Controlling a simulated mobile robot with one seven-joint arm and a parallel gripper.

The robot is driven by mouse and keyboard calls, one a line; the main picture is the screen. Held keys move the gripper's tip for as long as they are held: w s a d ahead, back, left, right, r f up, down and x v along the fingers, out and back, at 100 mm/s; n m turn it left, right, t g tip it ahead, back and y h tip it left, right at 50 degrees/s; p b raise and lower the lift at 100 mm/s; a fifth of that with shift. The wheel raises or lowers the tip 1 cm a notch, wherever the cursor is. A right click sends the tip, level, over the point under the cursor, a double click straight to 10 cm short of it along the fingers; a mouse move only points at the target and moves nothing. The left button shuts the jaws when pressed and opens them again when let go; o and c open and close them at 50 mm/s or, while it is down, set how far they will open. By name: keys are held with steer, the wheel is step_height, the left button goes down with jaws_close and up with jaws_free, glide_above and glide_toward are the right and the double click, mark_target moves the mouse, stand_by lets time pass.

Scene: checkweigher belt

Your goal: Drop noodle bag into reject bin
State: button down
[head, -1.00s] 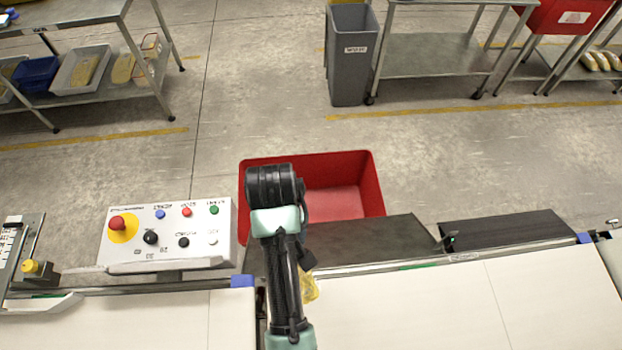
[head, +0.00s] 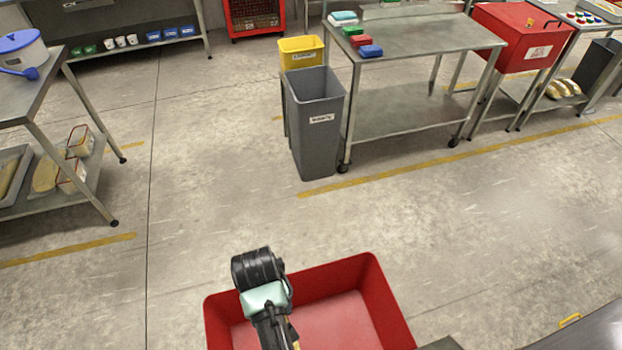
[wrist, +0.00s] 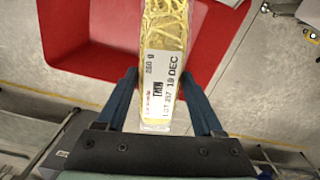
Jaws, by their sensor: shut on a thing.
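The noodle bag (wrist: 163,65) is a clear pack of yellow noodles with a white printed label. In the wrist view my gripper (wrist: 165,90) is shut on its label end, one finger on each side. The bag's far end reaches out over the red bin (wrist: 70,30), which looks empty where its floor shows. In the head view the red bin (head: 372,290) is at the bottom centre, and my arm crosses its left part. My gripper's fingers and most of the bag are hidden behind the arm there.
A grey bin (head: 318,130) and a yellow bin (head: 300,50) stand on the floor beyond, beside a steel table (head: 420,45). A red labelled box (head: 515,38) is at the upper right. Open floor lies between these and the red bin.

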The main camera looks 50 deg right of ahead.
steer(key=s+d+f+m+b, duration=0.2)
steer(key=f+b, duration=0.4)
steer(key=f, duration=0.4)
steer(key=s+d+f+m+b, duration=0.3)
steer(key=d+f+b, duration=0.2)
steer(key=f, duration=0.6)
steer(key=shift+d+f+b, duration=0.15)
steer(key=shift+f+b, duration=0.1)
steer(key=shift+b, duration=0.35)
steer(key=shift+s+r, duration=0.1)
jaws_free()
step_height(320, 180, up, 13)
steer(key=p, duration=0.3)
